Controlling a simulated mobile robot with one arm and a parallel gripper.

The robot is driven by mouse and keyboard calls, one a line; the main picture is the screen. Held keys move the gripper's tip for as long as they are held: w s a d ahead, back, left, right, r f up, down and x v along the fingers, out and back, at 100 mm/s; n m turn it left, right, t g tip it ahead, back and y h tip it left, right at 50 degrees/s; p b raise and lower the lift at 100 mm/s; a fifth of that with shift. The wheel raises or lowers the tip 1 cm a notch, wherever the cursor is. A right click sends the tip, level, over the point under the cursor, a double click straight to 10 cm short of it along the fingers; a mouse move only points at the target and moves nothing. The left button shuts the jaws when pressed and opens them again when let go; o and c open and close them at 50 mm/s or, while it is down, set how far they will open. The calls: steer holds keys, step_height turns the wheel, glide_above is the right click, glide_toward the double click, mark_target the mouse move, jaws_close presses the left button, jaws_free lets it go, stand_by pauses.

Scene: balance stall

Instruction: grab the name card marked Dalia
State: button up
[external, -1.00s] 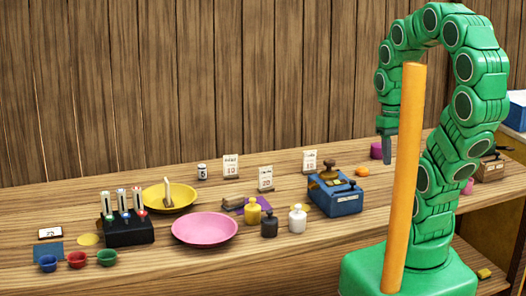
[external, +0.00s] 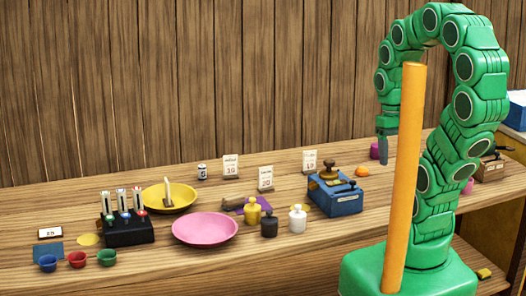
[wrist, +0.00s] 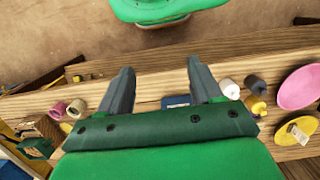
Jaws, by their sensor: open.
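Three small white upright cards stand at the back of the counter in the external view: a left card (external: 231,166), a middle card (external: 266,178) and a right card (external: 310,161). Each has small writing above a number. The names are too small to read, so I cannot tell which is marked Dalia. My gripper (external: 383,160) hangs pointing down, to the right of all three and apart from them. In the wrist view my gripper (wrist: 160,84) is open, with nothing between its fingers.
A pink dish (external: 204,230), a yellow dish (external: 183,206) and a black rack (external: 127,235) are further left. A wooden wall rises behind.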

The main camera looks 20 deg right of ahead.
steer(key=o, duration=0.4)
steer(key=shift+c, duration=0.2)
steer(key=n+t, duration=0.1)
steer(key=t, duration=0.1)
glide_above(266, 187)
step_height(266, 187, down, 18)
steer(key=shift+d+f, duration=0.1)
steer(key=shift+w+f, duration=0.2)
steer(key=shift+f, duration=3.5)
